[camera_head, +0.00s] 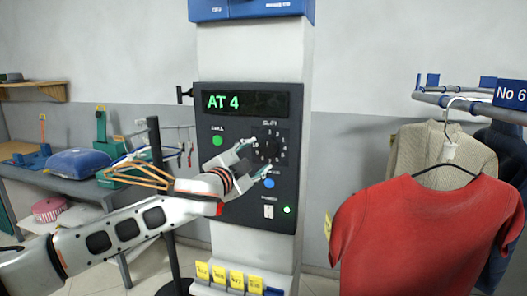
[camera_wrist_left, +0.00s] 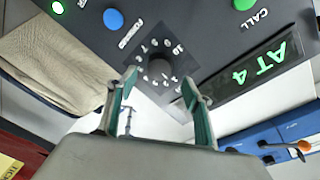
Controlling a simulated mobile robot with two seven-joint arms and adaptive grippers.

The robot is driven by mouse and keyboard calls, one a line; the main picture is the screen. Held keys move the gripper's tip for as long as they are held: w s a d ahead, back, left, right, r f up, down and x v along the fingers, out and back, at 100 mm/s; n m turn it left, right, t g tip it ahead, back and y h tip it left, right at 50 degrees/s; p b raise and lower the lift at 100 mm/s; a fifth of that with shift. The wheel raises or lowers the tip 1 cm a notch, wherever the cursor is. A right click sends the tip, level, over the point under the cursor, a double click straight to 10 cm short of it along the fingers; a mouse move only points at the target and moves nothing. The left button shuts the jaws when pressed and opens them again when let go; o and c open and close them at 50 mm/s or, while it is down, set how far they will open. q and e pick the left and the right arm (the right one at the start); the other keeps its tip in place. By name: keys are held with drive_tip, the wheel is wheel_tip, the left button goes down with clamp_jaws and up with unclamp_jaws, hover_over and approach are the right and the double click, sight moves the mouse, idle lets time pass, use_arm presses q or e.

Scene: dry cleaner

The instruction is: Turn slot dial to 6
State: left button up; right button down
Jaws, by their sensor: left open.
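The slot dial (camera_head: 271,149) is a round dark knob ringed by white numbers on the dark control panel (camera_head: 240,200). The display (camera_head: 222,102) above it reads "AT 4" in green. My left gripper (camera_head: 249,152) is open in front of the dial, reaching in from the left. In the left wrist view the dial (camera_wrist_left: 160,68) lies between and beyond the two spread fingertips (camera_wrist_left: 160,84). I cannot tell whether either finger touches it. The pointer on the dial is too small to read. My right gripper is not in view.
A green call button (camera_head: 218,141) is left of the dial, a blue button (camera_head: 269,183) below it, and a power switch (camera_head: 268,212) with a lit green lamp lower down. Yellow tags (camera_head: 219,275) stand below the panel. A red shirt (camera_head: 430,235) hangs at right.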

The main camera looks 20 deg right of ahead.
sight(266, 150)
use_arm(q)
drive_tip(key=shift+p+x, duration=0.35)
drive_tip(key=shift+x, duration=2.15)
drive_tip(key=c, duration=1.1)
